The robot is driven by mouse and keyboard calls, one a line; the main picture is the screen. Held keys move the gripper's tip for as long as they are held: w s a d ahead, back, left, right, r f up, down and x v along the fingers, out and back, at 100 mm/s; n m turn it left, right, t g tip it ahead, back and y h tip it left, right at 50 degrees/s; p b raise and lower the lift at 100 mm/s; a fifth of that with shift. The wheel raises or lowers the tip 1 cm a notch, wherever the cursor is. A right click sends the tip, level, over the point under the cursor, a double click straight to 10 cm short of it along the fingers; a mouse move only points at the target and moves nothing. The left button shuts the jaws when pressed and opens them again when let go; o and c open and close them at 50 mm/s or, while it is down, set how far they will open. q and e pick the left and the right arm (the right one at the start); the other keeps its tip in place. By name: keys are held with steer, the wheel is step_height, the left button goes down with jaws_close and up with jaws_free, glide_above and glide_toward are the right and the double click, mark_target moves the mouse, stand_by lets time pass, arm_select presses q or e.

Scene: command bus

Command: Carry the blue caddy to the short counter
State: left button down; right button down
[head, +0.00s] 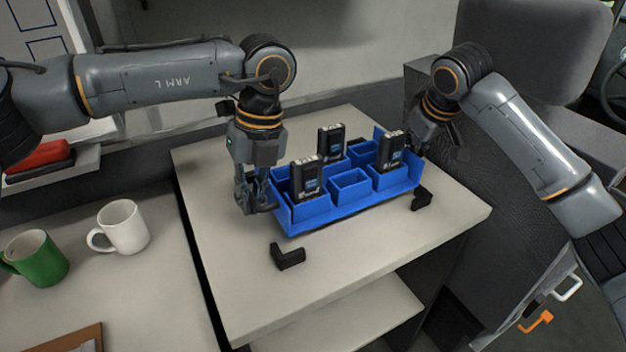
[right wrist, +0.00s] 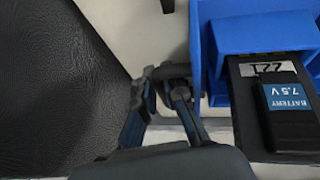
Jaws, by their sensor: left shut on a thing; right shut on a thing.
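The blue caddy (head: 345,207) is level over the pale short counter (head: 385,245), between black corner brackets. I cannot tell whether its base touches the counter. Three black battery packs stand upright in its compartments; others are empty. My left gripper (head: 262,197) is shut on the caddy's left end. My right gripper (head: 420,152) is at the far right end, shut on the caddy, its fingers partly hidden. In the right wrist view its fingers (right wrist: 168,78) are beside the blue wall (right wrist: 262,32), with one battery pack (right wrist: 275,105) close by.
A white mug (head: 124,228) and a green mug (head: 38,258) stand on the lower-left counter. A dark seat (head: 530,45) is behind on the right. The counter's front area is clear.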

arm_select(q)
steer(key=shift+d, duration=0.1)
arm_select(e)
steer(key=shift+s+a, duration=0.1)
steer(key=shift+a, duration=0.25)
